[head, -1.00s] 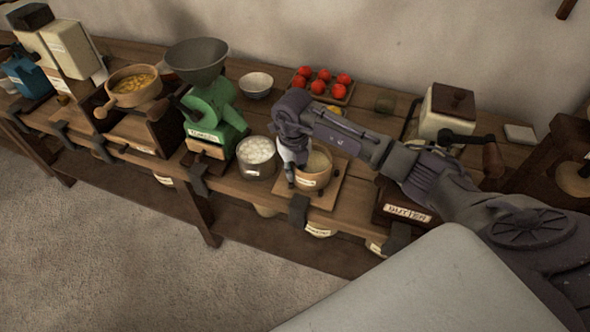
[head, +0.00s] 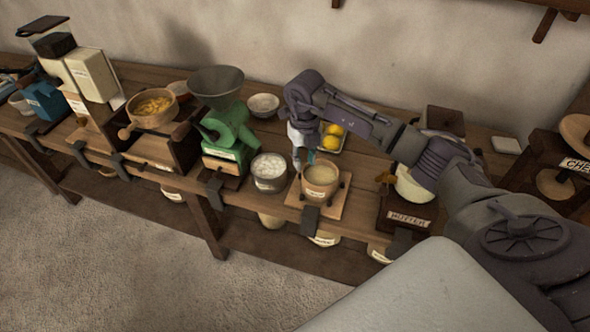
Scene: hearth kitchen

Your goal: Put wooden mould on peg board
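The round wooden mould (head: 321,184), with a pale label and a light-coloured inside, stands upright on the square peg board (head: 330,211) near the table's front edge. Dark pegs show beside it on the board. My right gripper (head: 303,163) points down at the mould's upper left rim. Its two fingers look apart, with nothing visible between them. I cannot tell whether a fingertip touches the rim. My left gripper is not in view.
A pot of white contents (head: 269,172) stands close left of the board, with a green mill (head: 229,140) beyond it. A butter box (head: 405,212) stands right. Yellow fruit (head: 334,129) lies behind my gripper. A white bowl (head: 264,105) stands at the back.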

